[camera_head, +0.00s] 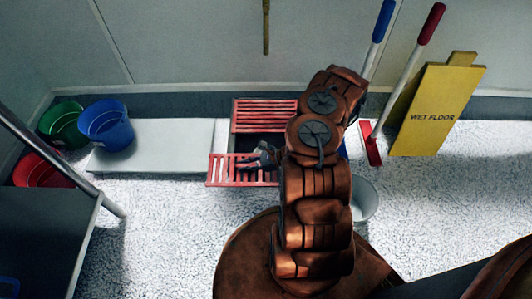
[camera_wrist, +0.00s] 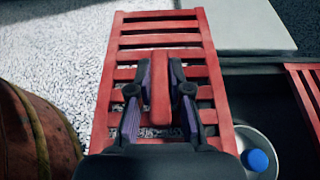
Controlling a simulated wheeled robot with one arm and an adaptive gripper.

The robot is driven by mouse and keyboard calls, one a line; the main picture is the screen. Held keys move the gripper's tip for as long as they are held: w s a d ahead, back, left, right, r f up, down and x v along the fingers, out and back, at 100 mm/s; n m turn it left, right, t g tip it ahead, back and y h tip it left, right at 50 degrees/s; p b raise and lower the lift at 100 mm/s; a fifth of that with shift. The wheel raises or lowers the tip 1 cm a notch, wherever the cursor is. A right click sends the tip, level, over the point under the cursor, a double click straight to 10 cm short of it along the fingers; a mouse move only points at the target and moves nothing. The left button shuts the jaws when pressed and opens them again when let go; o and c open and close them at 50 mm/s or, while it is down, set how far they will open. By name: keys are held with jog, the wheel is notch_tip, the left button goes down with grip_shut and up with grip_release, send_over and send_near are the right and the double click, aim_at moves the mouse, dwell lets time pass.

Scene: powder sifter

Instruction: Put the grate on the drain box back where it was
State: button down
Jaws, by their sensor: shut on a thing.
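A red slatted grate (camera_head: 217,171) is held in front of the dark opening of the drain box (camera_head: 262,141). In the wrist view the grate (camera_wrist: 160,27) fills the middle, with the drain box (camera_wrist: 262,92) to its right. My gripper (camera_head: 263,158) is above the grate. In the wrist view my gripper's fingers (camera_wrist: 160,88) are shut on a raised red bar at the grate's middle. A second red grate (camera_head: 265,107) lies at the far part of the drain box, and its edge shows in the wrist view (camera_wrist: 306,85). My arm hides the box's right side.
A pale slab (camera_head: 170,158) adjoins the box on the left, with a blue bucket (camera_head: 106,125) on it. Green (camera_head: 62,126) and red (camera_head: 40,171) buckets stand further left. A grey bucket (camera_head: 364,199), a red-headed broom (camera_head: 372,146) and a yellow wet-floor sign (camera_head: 428,125) are right.

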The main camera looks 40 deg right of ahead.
jog(key=shift+d+f, duration=0.25)
jog(key=w+d+b, duration=0.1)
jog(key=w+d, duration=0.1)
jog(key=d, duration=0.2)
jog(key=w+d+f+b, duration=0.1)
jog(key=w+d+b, duration=0.1)
jog(key=d, duration=0.3)
jog(key=w+d+b, duration=0.1)
jog(key=w+d, duration=0.1)
jog(key=d, duration=0.3)
jog(key=shift+w+f, duration=0.15)
jog(key=shift+f+b, duration=1.05)
jog(key=shift+f, duration=0.65)
jog(key=shift+f, duration=0.25)
jog(key=c, duration=1.1)
grip_release()
jog(key=shift+d+r, duration=0.1)
